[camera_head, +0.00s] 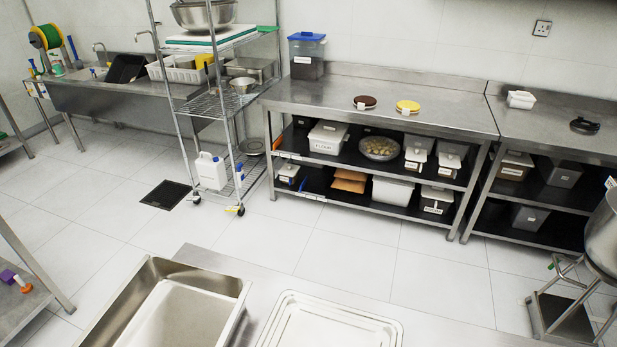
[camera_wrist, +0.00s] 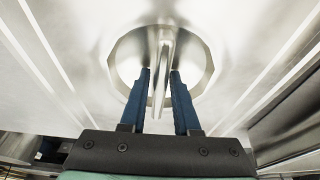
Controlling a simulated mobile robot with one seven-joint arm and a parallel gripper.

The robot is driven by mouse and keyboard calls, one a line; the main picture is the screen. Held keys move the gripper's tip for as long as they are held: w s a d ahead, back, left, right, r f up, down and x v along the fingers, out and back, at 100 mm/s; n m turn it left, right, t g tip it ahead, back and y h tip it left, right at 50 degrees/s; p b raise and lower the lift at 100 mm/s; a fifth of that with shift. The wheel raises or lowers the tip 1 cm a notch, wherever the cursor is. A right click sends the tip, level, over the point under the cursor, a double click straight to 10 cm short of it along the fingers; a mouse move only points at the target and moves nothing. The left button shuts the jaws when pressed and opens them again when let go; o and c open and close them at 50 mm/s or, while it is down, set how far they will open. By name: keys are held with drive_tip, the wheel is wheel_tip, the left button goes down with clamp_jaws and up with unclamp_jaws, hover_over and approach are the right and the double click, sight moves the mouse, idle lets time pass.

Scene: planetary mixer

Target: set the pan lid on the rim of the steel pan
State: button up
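The steel pan (camera_head: 200,275) is a deep rectangular tray at the bottom left of the head view, its top open and its near part cut off. The pan lid (camera_head: 330,325) is a flat steel rectangle with rounded corners to the right of the pan, apart from it and also cut off by the lower edge. In the wrist view my gripper (camera_wrist: 160,74) has its two blue fingers on either side of the lid's upright handle (camera_wrist: 161,58). The fingers look apart, with narrow gaps beside the handle. My gripper does not show in the head view.
Pan and lid are on a steel worktop (camera_head: 250,270) in front. Tiled floor lies beyond it. At the back are a wire shelf rack (camera_head: 215,103), a long steel table (camera_head: 440,105) with shelved containers, and a sink (camera_head: 95,92). A large steel bowl (camera_head: 605,235) stands at right.

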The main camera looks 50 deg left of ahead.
clamp_jaws()
idle(1.0)
drive_tip(key=shift+r, duration=0.1)
